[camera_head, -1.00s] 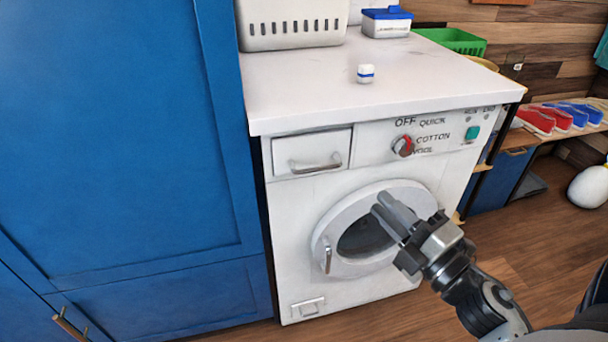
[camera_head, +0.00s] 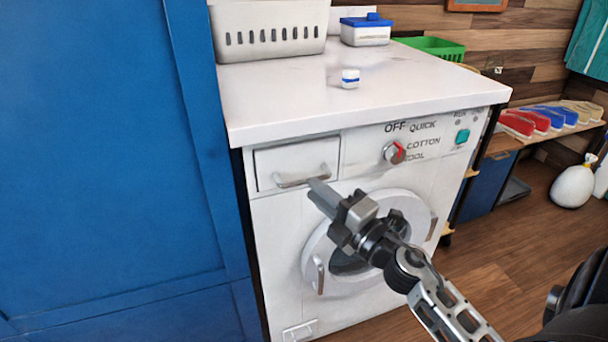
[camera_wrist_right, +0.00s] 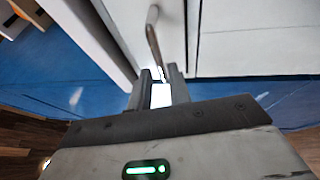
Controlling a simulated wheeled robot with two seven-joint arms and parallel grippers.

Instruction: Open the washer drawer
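The washer drawer (camera_head: 296,160) is a white front at the upper left of the washing machine, shut flush with the panel. Its grey bar handle (camera_head: 291,182) runs across the lower part of the front. My right gripper (camera_head: 318,187) is at the right end of this handle and hides part of it. In the right wrist view the handle (camera_wrist_right: 153,38) reaches down to the open fingertips (camera_wrist_right: 159,72), its near end seen between them. A gap shows between the fingers, and I cannot tell whether they touch the handle. My left gripper is not in view.
Below is the round washer door (camera_head: 312,250), shut, partly behind my right arm. The programme knob (camera_head: 393,152) is right of the drawer. A tall blue cabinet (camera_head: 110,150) stands close on the left. A small white-and-blue container (camera_head: 350,78) and a basket (camera_head: 268,32) stand on top.

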